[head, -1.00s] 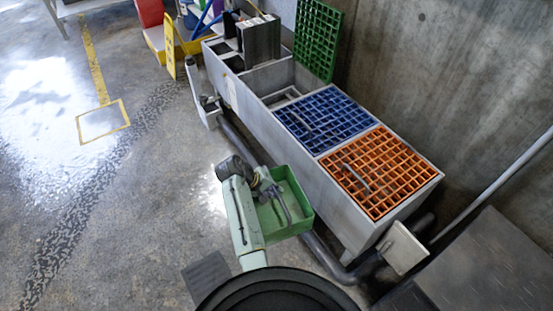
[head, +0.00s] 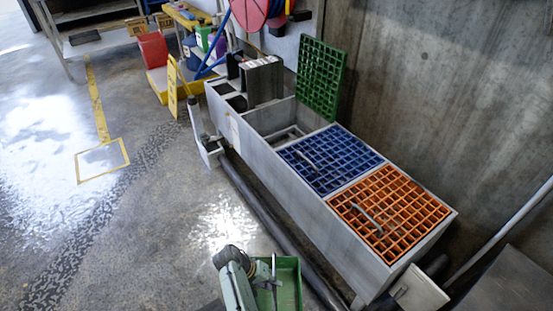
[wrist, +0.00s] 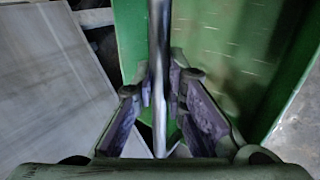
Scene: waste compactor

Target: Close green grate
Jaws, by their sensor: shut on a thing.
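The green grate (head: 320,78) stands upright on the back edge of the grey trough (head: 290,212), near the concrete wall. The trough compartment in front of it is uncovered, with a metal frame (head: 284,137) inside. My gripper (wrist: 160,100) is shut on a metal bar (wrist: 159,65), which runs between the fingers in the wrist view. A green box (head: 289,284) is with the gripper at the bottom of the head view; its walls (wrist: 225,55) fill much of the wrist view. Whether the bar belongs to the box is unclear. My gripper is well away from the grate.
A blue grate (head: 331,160) and an orange grate (head: 391,211) lie flat, each with a metal handle. Grey blocks (head: 263,80) stand at the trough's far end. A dark pipe (head: 258,210) runs along its front. Open floor (head: 150,220) lies to the left.

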